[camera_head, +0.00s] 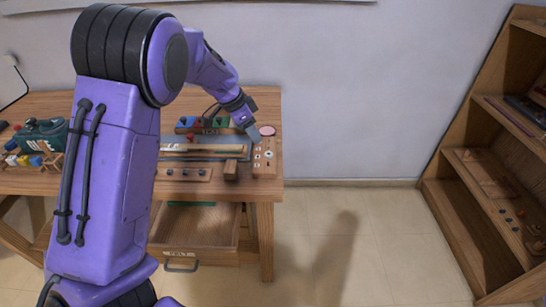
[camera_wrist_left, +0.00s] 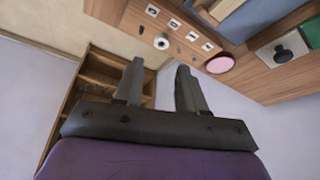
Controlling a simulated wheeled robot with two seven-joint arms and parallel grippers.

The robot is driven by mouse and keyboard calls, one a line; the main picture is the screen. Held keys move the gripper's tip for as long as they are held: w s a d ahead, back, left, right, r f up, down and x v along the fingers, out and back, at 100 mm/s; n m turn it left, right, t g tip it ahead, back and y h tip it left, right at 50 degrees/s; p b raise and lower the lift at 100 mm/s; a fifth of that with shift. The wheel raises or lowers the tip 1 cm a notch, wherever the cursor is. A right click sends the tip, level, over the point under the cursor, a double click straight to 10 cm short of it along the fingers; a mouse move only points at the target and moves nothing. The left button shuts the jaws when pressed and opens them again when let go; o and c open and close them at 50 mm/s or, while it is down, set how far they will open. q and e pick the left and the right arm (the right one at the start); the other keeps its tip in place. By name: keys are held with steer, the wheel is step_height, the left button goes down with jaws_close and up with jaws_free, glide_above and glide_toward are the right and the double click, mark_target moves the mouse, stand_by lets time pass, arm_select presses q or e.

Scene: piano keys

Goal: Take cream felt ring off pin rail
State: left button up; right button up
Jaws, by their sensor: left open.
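The pin rail (camera_head: 264,160) is a wooden board at the right end of the bench, with small dark pins and pale labels. In the left wrist view, a small whitish ring (camera_wrist_left: 161,43) sits on the rail (camera_wrist_left: 140,28) around a dark centre, probably the cream felt ring; it is too small to tell clearly in the head view. My left gripper (camera_head: 254,135) is over the rail's far end. In the wrist view its two fingers (camera_wrist_left: 160,72) are apart with nothing between them, and the whitish ring appears beyond the tips. My right gripper is not in view.
A pink disc (camera_head: 267,130) lies by the rail's far end. A small wooden block (camera_head: 231,170) stands left of the rail. An open drawer (camera_head: 195,226) hangs below the bench front. A shelf unit (camera_head: 480,200) stands at right, with clear floor between.

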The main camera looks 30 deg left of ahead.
arm_select(q)
glide_toward(269, 154)
steer(key=f, duration=0.2)
steer(key=shift+w+f, duration=0.25)
steer(key=p+x, duration=0.2)
steer(key=x, duration=0.3)
steer(key=shift+w+d+f, duration=0.1)
steer(key=shift+w+d, duration=0.1)
steer(key=shift+w, duration=0.1)
jaws_close()
